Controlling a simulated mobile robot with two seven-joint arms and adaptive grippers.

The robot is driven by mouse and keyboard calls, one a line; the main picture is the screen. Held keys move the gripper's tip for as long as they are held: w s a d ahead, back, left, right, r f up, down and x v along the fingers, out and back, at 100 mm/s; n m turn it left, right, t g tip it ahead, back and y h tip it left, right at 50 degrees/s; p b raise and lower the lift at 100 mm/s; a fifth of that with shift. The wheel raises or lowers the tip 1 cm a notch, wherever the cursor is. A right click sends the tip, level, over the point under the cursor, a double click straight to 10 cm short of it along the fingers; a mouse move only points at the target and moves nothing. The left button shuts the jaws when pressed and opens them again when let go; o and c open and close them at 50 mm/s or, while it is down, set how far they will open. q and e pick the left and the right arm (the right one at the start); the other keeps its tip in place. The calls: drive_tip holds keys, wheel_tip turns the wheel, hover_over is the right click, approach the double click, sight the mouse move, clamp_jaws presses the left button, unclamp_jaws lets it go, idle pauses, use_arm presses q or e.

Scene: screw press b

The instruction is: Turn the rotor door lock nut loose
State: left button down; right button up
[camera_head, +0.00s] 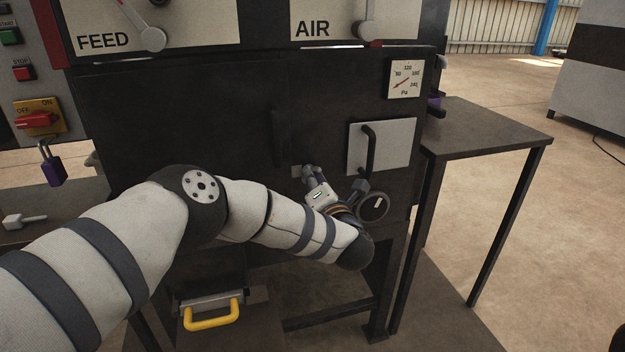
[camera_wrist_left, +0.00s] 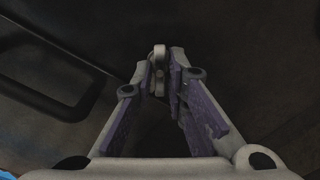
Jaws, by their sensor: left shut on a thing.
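The rotor door lock nut is a small light-grey piece (camera_wrist_left: 158,62) at the edge of the dark door panel, in the left wrist view. In the head view it is mostly hidden by my gripper. My left gripper (camera_head: 307,171) is against the front of the dark machine, left of the light square panel. In the left wrist view its purple-padded fingers (camera_wrist_left: 161,77) close on the nut from both sides. My right gripper is in neither view.
A dark handle (camera_head: 280,138) stands out from the dark door (camera_head: 180,120), close to my gripper. Another dark handle (camera_head: 368,150) is on the light panel (camera_head: 397,142) to the right. A side table (camera_head: 490,127) stands right, a yellow handle (camera_head: 212,316) below.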

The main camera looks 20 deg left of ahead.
use_arm(q)
drive_tip(key=shift+n, duration=1.5)
drive_tip(key=c, duration=1.7)
unclamp_jaws()
drive_tip(key=shift+d, duration=0.1)
drive_tip(key=v, duration=1.2)
drive_tip(key=shift+f, duration=0.1)
